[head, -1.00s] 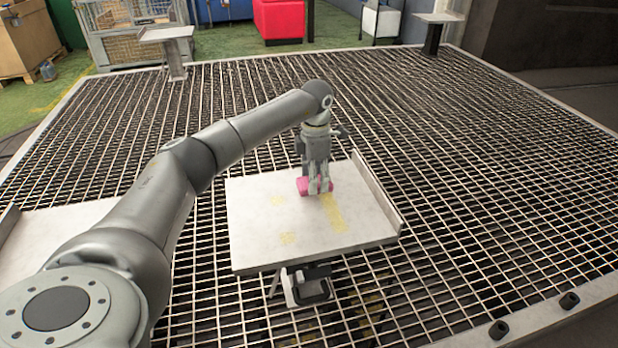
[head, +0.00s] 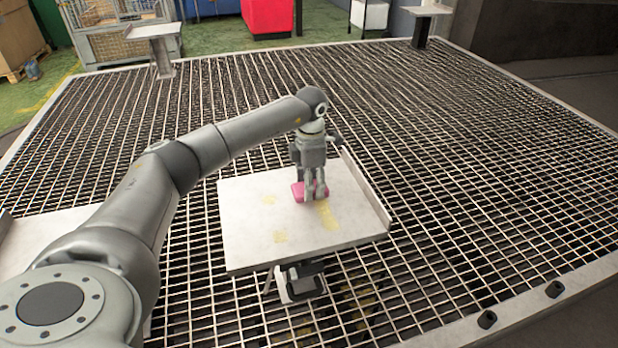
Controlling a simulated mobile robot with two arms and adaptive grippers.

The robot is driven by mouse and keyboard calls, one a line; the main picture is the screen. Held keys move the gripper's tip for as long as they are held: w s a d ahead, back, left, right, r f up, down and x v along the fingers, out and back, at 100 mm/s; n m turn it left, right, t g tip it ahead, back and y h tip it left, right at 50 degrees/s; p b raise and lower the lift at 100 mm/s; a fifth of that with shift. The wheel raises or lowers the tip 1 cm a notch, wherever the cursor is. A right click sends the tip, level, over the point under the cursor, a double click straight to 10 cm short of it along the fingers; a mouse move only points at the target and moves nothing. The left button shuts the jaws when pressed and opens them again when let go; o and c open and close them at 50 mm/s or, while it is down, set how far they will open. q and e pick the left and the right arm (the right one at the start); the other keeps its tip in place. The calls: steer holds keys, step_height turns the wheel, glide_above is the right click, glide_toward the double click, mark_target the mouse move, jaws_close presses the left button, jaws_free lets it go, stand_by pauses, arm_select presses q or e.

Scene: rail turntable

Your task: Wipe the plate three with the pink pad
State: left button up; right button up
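The plate (head: 250,215) is a pale, flat square panel with a raised edge along its right side, and I cannot read a number on it. Faint yellow smudges (head: 280,237) lie on its front middle. A longer yellow streak (head: 328,217) runs just in front of the pad. The pink pad (head: 298,191) is at the plate's back right part and looks to be on its surface. My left gripper (head: 316,196) points down with its fingers shut on the pad, hiding part of it. My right gripper is not in view.
Another pale panel (head: 35,240) is at the left, partly behind my arm. A dark metal grating (head: 470,180) surrounds the plate. Small pale-topped posts stand at the back left (head: 153,32) and back right (head: 428,11). A wire crate (head: 125,40) is behind.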

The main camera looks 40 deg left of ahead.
mark_target(324, 224)
arm_select(q)
steer(key=shift+s+d, duration=0.1)
steer(key=shift+d, duration=0.05)
steer(key=shift+s+d+p, duration=0.7)
steer(key=shift+d+p, duration=0.1)
steer(key=shift+d, duration=0.05)
steer(key=shift+s+d+f, duration=0.2)
steer(key=shift+s+d, duration=0.25)
steer(key=shift+d, duration=0.05)
steer(key=shift+s+d+r+p, duration=0.1)
steer(key=shift+s+d+p, duration=0.45)
steer(key=shift+d+p, duration=0.15)
steer(key=shift+s+d+p, duration=0.4)
steer(key=shift+s+d, duration=0.15)
steer(key=shift+d, duration=0.1)
steer(key=shift+s+d+r+p, duration=0.1)
steer(key=shift+s+d+p, duration=0.45)
steer(key=shift+d, duration=0.15)
steer(key=shift+s+d, duration=0.4)
steer(key=shift+d, duration=0.2)
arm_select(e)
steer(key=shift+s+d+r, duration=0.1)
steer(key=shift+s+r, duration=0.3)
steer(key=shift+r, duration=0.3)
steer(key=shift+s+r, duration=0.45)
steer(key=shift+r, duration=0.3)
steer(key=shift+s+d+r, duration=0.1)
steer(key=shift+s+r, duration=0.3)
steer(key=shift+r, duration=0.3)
